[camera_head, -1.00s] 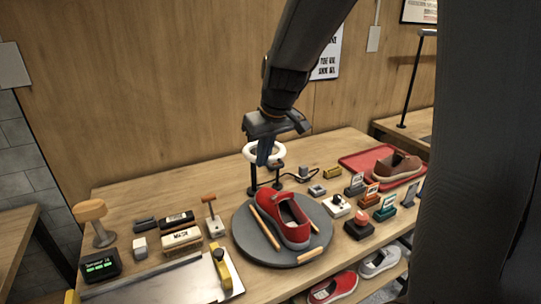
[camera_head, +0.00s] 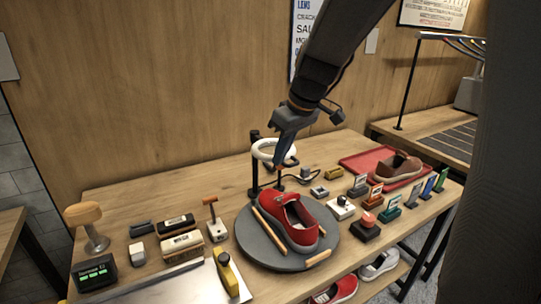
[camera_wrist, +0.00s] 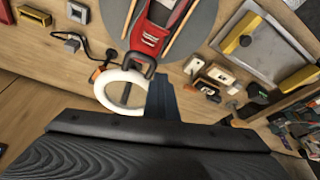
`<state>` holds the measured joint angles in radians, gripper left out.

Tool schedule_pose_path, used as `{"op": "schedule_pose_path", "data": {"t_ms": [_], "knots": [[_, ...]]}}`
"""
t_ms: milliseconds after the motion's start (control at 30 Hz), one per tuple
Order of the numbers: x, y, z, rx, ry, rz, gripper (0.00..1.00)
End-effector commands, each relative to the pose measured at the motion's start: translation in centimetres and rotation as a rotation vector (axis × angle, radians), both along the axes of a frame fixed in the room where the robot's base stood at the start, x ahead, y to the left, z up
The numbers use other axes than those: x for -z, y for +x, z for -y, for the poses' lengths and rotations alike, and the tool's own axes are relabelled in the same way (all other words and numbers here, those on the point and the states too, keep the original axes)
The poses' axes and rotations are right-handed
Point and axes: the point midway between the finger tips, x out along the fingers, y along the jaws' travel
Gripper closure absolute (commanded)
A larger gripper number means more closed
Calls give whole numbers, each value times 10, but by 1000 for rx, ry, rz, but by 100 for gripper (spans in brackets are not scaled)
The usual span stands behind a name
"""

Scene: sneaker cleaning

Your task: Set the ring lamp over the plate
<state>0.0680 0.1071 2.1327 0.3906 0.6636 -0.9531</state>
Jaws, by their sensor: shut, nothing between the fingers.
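The ring lamp is a white ring (camera_head: 265,151) on a black stand behind the round grey plate (camera_head: 262,251). The ring is roughly level, above the back edge of the plate, and a dark handle joins its side. A red shoe (camera_head: 285,222) and several wooden sticks are on the plate. My gripper (camera_head: 278,163) points down, shut and empty, at the right part of the ring; whether it touches it cannot be told. In the wrist view the ring (camera_wrist: 107,83) lies just left of my gripper (camera_wrist: 162,82), with the dark handle above it.
A red tray (camera_head: 354,162) with a brown shoe stands at the back right. Small tools and labelled blocks crowd the table right of the plate. Brushes (camera_head: 182,247), a timer (camera_head: 95,272) and a metal sheet (camera_head: 170,287) lie on the left. A wooden wall stands behind.

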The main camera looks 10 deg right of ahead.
Motion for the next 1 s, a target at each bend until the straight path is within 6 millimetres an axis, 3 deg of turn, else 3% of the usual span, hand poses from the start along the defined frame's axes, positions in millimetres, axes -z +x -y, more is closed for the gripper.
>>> {"op": "schedule_pose_path", "data": {"t_ms": [33, 267, 367, 567, 1000], "knots": [[-4, 6, 10, 8, -11, 20, 100], [-9, 5, 9, 10, -7, 21, 100], [-14, 3, -4, 10, -8, 19, 100], [-26, -1, -51, 9, -20, 13, 100], [-97, 3, -27, 11, -22, 4, 100]]}}
